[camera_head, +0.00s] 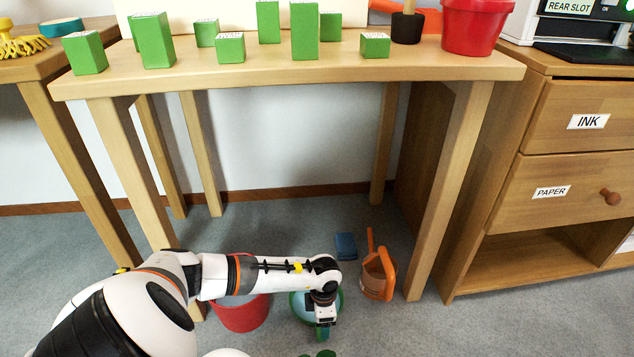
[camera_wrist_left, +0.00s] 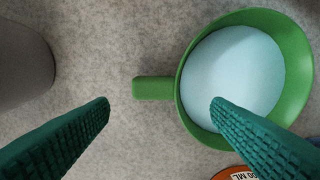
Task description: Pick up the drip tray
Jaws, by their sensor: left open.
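A round green dish with a short handle, which I take to be the drip tray, lies on the grey floor in front of the table; in the wrist view the green rim (camera_wrist_left: 297,75) surrounds a pale blue inside. It shows partly in the head view (camera_head: 296,309), behind my left gripper. My left gripper (camera_head: 322,334) points down with its jaws open and empty. In the wrist view my left gripper (camera_wrist_left: 158,108) has the green handle (camera_wrist_left: 153,88) in the gap between its fingers, with one finger overlapping the dish. I cannot tell the height left.
A red bucket (camera_head: 241,315) stands left of the dish. An orange jug (camera_head: 377,277) and a blue block (camera_head: 346,246) are to its right. Table legs (camera_head: 449,190) rise on both sides. The table (camera_head: 340,72) carries several green blocks and a red pot (camera_head: 476,28).

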